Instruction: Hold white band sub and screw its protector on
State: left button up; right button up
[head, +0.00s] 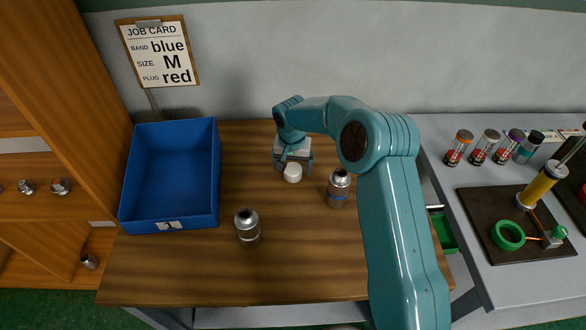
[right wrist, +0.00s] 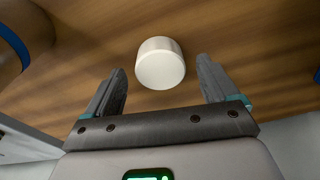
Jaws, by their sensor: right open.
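A metal sub with a pale, white-looking band (head: 247,225) stands upright on the wooden table, front left of my right gripper. A white round cap, which looks like a protector (head: 292,173), is on the table just in front of the gripper; it also shows in the right wrist view (right wrist: 160,63). My right gripper (head: 293,163) is open and empty, its fingers pointing towards the cap, which appears between and beyond the fingertips in the wrist view. My left gripper is not in view.
A blue-banded metal sub (head: 338,188) stands right of the cap, close to my right arm. A blue bin (head: 170,226) is at the table's left. A job card (head: 158,52) reads blue, M, red. A grey bench (head: 470,180) with several banded cylinders is at right.

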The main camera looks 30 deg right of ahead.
jog(key=shift+f, duration=0.25)
jog(key=shift+c, duration=0.3)
jog(key=c, duration=1)
jog(key=shift+c, duration=0.2)
notch_tip(320, 180, up, 9)
jog(key=shift+f+b, duration=0.15)
jog(key=shift+b, duration=0.45)
notch_tip(320, 180, up, 11)
send_over(293, 168)
jog(key=shift+s+a+p, duration=0.1)
jog(key=shift+p, duration=0.3)
